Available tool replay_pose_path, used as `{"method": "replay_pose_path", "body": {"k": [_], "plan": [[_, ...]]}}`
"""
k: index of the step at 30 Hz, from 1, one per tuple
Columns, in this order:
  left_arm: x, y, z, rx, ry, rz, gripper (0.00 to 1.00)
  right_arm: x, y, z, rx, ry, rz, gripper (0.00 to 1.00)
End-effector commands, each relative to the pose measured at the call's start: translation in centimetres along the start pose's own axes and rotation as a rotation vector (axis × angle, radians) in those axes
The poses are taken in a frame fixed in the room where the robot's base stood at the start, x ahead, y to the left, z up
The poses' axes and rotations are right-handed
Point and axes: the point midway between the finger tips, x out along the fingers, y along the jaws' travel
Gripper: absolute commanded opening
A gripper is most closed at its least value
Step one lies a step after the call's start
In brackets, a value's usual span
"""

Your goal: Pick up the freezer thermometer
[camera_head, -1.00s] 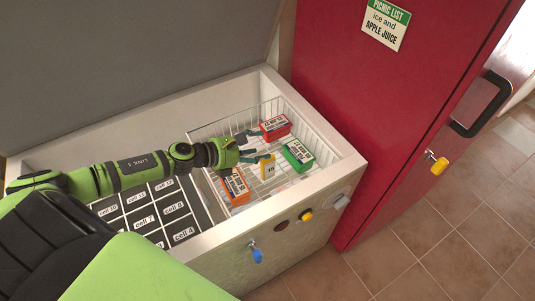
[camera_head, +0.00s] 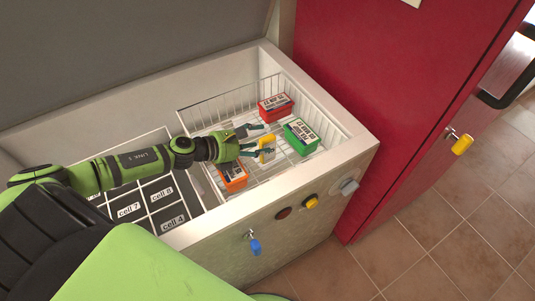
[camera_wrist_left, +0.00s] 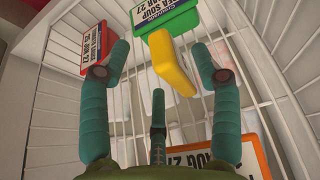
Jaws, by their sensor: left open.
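The freezer thermometer, taken to be the small yellow piece with a pale face (camera_head: 267,151), stands in the white wire basket (camera_head: 190,106) inside the open chest freezer. In the left wrist view the yellow thermometer (camera_wrist_left: 174,65) shows beyond my fingers, nearer the right one, and looks tilted. My left gripper (camera_head: 258,139) is open and empty, reaching in from the left with its fingertips close to the thermometer. Its spread teal fingers also show in the left wrist view (camera_wrist_left: 160,50). I cannot tell whether a finger touches the thermometer. My right gripper is not in view.
A red box (camera_head: 275,107), a green box (camera_head: 300,136) and an orange box (camera_head: 232,176) stand around the thermometer in the basket. The freezer's front rim (camera_head: 290,190) is close. Labelled cells (camera_head: 160,205) lie left; a red door (camera_head: 400,100) stands right.

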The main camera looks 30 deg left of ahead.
Motion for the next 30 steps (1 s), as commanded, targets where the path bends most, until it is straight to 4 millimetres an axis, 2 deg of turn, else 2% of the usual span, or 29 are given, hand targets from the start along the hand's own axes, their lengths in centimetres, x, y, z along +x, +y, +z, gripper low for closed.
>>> {"method": "replay_pose_path", "body": {"k": [8, 18, 26, 27, 29, 30], "plan": [[2.2, 0.0, 0.3, 0.001, -0.003, 0.000, 0.63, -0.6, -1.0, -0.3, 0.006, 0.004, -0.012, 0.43], [6.6, 0.0, 0.2, 0.000, -0.002, 0.000, 0.63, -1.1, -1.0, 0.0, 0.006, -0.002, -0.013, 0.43], [6.9, 0.0, 0.0, 0.001, 0.000, -0.001, 0.63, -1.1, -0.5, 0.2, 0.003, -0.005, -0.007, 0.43], [6.9, 0.0, 0.0, 0.001, 0.000, -0.001, 0.59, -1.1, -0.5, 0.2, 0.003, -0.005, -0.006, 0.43], [6.9, 0.0, 0.0, 0.001, 0.000, 0.000, 0.35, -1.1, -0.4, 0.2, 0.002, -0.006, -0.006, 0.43], [6.9, 0.0, 0.1, 0.001, 0.000, 0.000, 0.19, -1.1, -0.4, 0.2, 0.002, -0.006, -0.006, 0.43]]}}
